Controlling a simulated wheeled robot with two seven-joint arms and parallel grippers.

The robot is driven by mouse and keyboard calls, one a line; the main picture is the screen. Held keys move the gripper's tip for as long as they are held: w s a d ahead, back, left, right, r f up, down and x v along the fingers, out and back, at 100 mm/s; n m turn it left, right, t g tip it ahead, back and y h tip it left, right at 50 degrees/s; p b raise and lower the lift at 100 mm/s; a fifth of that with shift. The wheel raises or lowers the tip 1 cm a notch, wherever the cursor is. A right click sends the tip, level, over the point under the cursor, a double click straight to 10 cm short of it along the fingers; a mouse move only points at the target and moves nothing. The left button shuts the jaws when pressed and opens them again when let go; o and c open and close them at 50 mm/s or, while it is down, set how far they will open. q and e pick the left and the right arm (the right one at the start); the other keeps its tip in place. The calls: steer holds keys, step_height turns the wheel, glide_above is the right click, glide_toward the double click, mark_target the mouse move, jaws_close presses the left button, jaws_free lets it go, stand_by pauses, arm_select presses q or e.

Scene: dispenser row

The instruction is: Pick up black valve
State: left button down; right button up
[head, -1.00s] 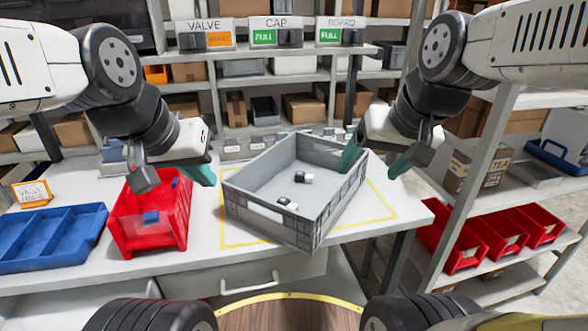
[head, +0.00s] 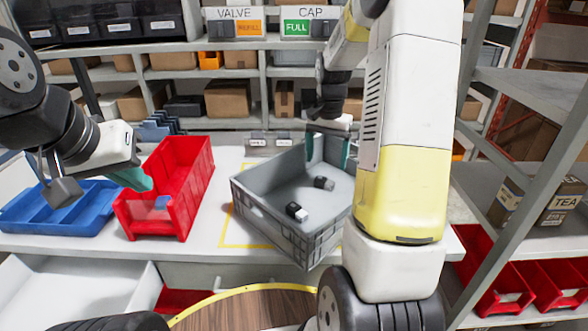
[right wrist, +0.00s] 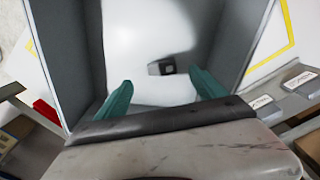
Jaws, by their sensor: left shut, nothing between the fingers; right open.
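Two small black valves with white ends lie on the floor of a grey crate (head: 265,207): a nearer one (head: 297,212) and a farther one (head: 324,183). My right gripper (head: 328,158) is open and empty, pointing down inside the far part of the crate, its teal fingers apart. In the right wrist view, one valve (right wrist: 162,67) lies on the crate floor just beyond and between the fingertips (right wrist: 161,84); contact is not visible. My left gripper (head: 138,182) is shut and empty by the left side of the red bin (head: 185,185).
My right arm hides the crate's right side. Shelves with boxes stand behind, and a metal rack (head: 520,160) stands on the right.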

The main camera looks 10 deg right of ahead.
mark_target(324, 180)
steer(key=shift+w+f, duration=0.2)
steer(key=shift+f, duration=0.25)
step_height(324, 180, down, 7)
steer(key=shift+f, duration=0.15)
steer(key=c, duration=1.5)
